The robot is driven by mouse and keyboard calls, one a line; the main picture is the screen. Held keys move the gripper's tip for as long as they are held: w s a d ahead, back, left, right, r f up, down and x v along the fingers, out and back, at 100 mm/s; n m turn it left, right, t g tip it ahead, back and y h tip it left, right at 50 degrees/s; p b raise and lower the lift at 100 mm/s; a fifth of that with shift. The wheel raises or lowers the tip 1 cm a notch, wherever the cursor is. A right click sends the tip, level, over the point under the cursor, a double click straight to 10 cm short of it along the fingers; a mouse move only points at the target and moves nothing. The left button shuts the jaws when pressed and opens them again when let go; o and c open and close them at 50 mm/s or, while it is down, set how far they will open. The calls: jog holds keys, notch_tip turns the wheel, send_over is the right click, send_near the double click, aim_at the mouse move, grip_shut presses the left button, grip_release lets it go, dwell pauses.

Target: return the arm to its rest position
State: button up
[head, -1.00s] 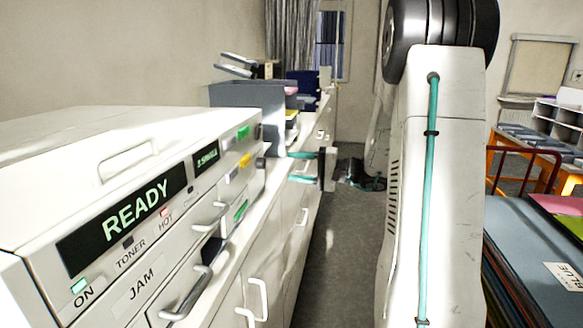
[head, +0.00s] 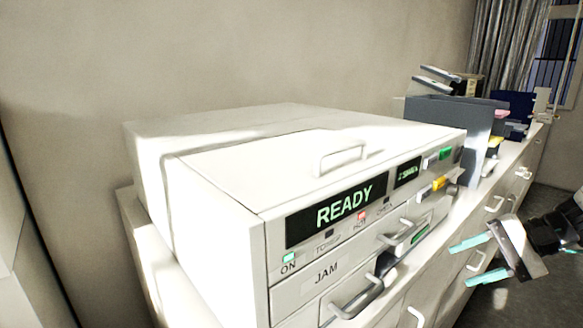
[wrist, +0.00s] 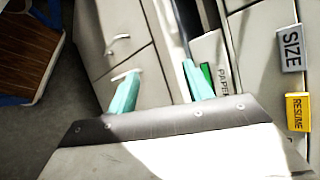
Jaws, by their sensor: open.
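My gripper (head: 484,258) is at the right of the head view, in front of the cabinet fronts. Its two teal fingers are apart, with nothing seen between them. In the wrist view my gripper (wrist: 160,88) points at pale cabinet fronts and the printer's lower side. The printer (head: 250,145) is a white box with a lit READY display, standing on the counter left of my gripper. Most of my arm is outside the head view.
A grey bin (head: 445,115) stands on the counter behind the printer. The printer's handles (head: 360,298) and the cabinet handles (head: 475,262) stick out towards my gripper. The wrist view shows a yellow RESUME key (wrist: 297,111) and a grey SIZE key (wrist: 290,49). Grey floor (head: 540,295) is clear at right.

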jog(key=s+a+r+n+g+h, duration=0.1)
jog(key=s+a+n+h, duration=0.3)
jog(key=s, duration=0.4)
jog(key=s+a+r+n+g+h, duration=0.1)
jog(key=s+a+r+n+h, duration=0.2)
jog(key=s, duration=0.6)
jog(key=a+n+h, duration=0.2)
jog(key=a+h, duration=0.1)
jog(key=shift+a+r, duration=0.25)
jog(key=shift+r, duration=0.15)
